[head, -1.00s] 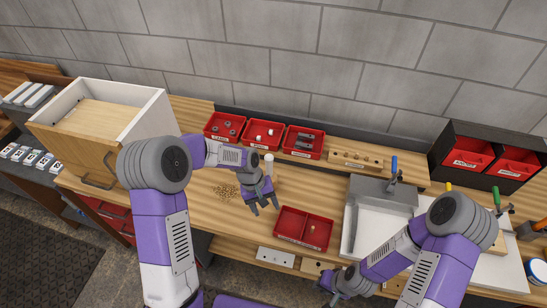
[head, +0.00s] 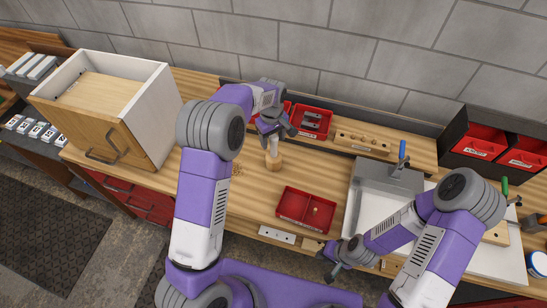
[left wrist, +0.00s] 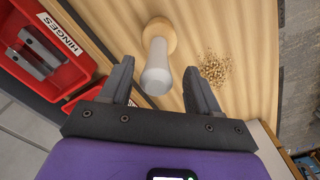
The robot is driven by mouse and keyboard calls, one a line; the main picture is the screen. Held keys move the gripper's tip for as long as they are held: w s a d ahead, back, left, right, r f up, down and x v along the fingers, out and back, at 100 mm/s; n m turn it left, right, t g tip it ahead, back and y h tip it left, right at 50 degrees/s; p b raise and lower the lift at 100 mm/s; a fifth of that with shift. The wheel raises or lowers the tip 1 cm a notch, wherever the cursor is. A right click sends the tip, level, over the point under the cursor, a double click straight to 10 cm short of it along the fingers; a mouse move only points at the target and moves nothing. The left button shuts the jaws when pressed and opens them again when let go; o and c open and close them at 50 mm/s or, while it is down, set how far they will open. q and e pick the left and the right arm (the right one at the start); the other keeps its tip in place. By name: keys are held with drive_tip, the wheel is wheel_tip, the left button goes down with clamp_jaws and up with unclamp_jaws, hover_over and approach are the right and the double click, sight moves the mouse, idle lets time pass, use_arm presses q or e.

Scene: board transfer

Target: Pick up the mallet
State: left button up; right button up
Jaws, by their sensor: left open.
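The mallet (head: 273,160) stands upright on the wooden bench, its round wooden head down and its pale handle up. In the left wrist view its handle (left wrist: 155,70) points toward me, with the wooden head beyond. My left gripper (head: 276,132) is open just above the handle. In the left wrist view the handle's end lies between the two spread fingers (left wrist: 158,82), with gaps on both sides. My right gripper (head: 332,262) is low near the bench's front edge, away from the mallet; its jaws are too small to judge.
Red bins, one with hinges (head: 314,119), stand behind the mallet. A two-part red tray (head: 291,204) is at its front right. Small brown grains (left wrist: 216,69) lie beside it. A wooden drawer box (head: 90,125) stands left, a metal tray (head: 383,180) right.

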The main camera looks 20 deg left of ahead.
sight(274, 152)
use_arm(q)
wheel_tip(274, 152, down, 3)
drive_tip(key=shift+w+d+f, duration=0.1)
drive_tip(key=shift+w, duration=0.05)
drive_tip(key=shift+c, duration=0.3)
clamp_jaws()
